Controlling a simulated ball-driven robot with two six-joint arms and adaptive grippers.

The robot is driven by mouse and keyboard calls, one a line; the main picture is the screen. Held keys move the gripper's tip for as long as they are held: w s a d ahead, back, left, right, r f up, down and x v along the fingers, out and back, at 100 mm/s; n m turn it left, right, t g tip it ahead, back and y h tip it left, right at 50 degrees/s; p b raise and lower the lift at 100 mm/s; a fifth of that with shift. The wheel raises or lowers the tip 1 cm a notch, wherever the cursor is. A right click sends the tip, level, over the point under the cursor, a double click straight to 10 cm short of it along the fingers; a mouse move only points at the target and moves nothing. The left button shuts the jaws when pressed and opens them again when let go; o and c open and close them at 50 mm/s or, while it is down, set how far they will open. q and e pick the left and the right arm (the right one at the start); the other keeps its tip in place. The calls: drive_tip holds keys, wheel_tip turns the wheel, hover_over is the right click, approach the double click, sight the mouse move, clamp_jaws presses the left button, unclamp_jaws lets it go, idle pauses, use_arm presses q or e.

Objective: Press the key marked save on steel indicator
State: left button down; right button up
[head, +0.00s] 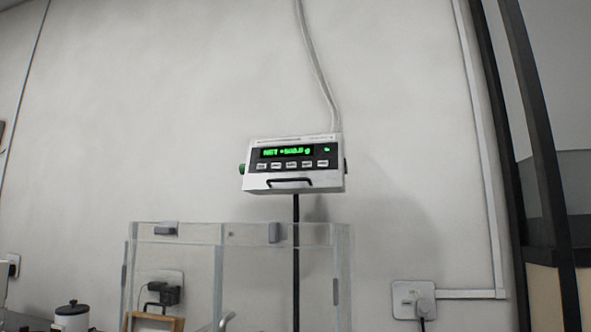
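The steel indicator (293,181) is a pale metal box on a thin dark post, in the middle of the head view. Its green display (287,152) is lit and seems to show a net weight in grams; the digits are blurred. A row of several light keys (292,164) runs below the display. Their markings are too small to read, so I cannot tell which is save. A dark handle (290,182) is on the lower front. Neither of my grippers is in view.
A clear glass-walled enclosure (180,265) stands below and in front of the indicator. A cable (316,60) hangs down to the indicator. A wall socket (413,299) is at the lower right, a dark frame (541,150) at right. A small pot (72,317) is lower left.

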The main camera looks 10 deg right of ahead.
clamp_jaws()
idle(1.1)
